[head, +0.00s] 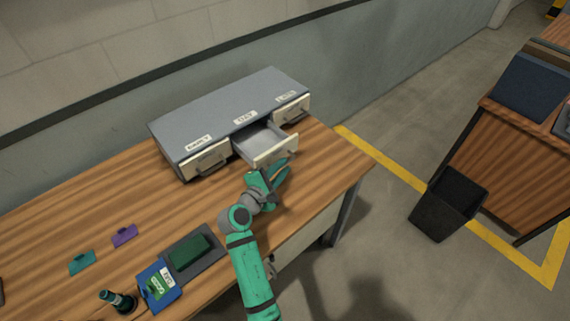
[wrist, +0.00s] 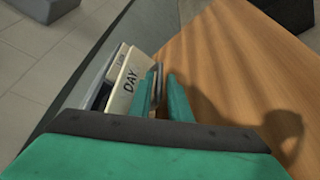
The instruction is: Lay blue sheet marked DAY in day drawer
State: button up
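The blue sheet (head: 158,285) lies on the wooden table at the lower left, with a white label and a green patch on it; its lettering is too small to read surely. The day drawer (head: 268,150) is the middle drawer of the grey cabinet and stands pulled out, its inside looking empty. Its front, marked DAY, also shows in the wrist view (wrist: 128,80). My gripper (head: 283,173) is at the drawer's front by the handle, its fingers apart. The fingers (wrist: 166,90) stand close beside the handle; whether they touch it is unclear.
The grey cabinet (head: 228,105) has shut drawers on either side of the open one. A dark tray (head: 208,255) with a green block touches or nearly touches the sheet. A stamp-like object (head: 118,300) and teal and purple tags (head: 124,236) lie nearby. A black bin (head: 449,205) stands right.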

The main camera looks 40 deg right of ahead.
jog(key=shift+x, duration=1.25)
grip_shut()
jog(key=shift+s+d, duration=0.1)
jog(key=shift+s, duration=1.25)
jog(key=shift+c, duration=0.2)
grip_release()
jog(key=shift+w, duration=0.15)
jog(key=shift+o, duration=0.2)
jog(key=v, duration=1.1)
jog(key=shift+f, duration=0.1)
